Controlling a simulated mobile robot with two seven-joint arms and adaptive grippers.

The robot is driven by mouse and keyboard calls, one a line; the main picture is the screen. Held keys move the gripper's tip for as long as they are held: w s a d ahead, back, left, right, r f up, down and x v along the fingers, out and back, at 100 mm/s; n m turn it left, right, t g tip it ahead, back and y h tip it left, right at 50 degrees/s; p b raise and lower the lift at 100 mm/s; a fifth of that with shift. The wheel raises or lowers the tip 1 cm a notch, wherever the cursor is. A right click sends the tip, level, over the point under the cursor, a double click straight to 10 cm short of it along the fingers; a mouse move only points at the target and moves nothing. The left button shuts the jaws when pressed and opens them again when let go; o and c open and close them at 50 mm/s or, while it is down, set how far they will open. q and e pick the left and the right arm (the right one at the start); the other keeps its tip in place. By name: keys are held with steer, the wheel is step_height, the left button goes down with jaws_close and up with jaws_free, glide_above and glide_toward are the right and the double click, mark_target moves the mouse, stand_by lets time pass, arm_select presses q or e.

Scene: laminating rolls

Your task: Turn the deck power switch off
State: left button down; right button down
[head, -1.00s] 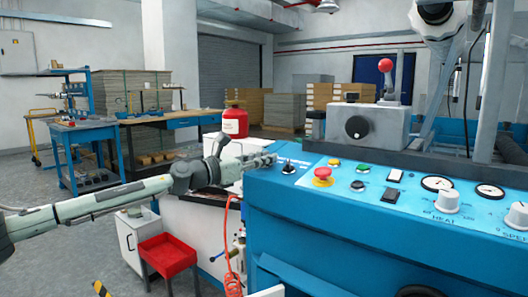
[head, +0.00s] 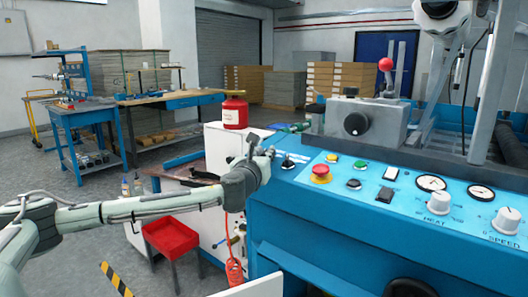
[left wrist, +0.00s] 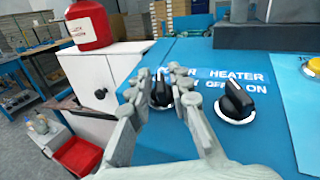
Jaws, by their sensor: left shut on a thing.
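The power switch, a black rotary knob (left wrist: 161,93), stands on the blue panel in the left wrist view. The label above it is partly covered, with only its last letters showing. My left gripper (left wrist: 160,78) has one finger on each side of this knob and is shut on it. Its pointer direction is hard to read between the fingers. The similar heater knob (left wrist: 236,101) is just to the right, free of the fingers. In the head view my left gripper (head: 264,153) is at the panel's left end, left of the heater knob (head: 288,163). My right gripper is not in view.
A red emergency button (head: 320,172), small coloured buttons, and dials (head: 438,203) lie further right on the panel. A red canister (head: 234,112) stands on a white cabinet behind the gripper. A red bin (head: 172,238) and coiled red hose (head: 234,270) are below.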

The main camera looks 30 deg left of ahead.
arm_select(q)
steer(key=shift+n+g+y, duration=0.4)
steer(key=shift+n+y, duration=0.3)
steer(key=shift+y, duration=0.1)
steer(key=c, duration=1.6)
jaws_free()
steer(key=shift+c, duration=0.2)
steer(key=v, duration=1.2)
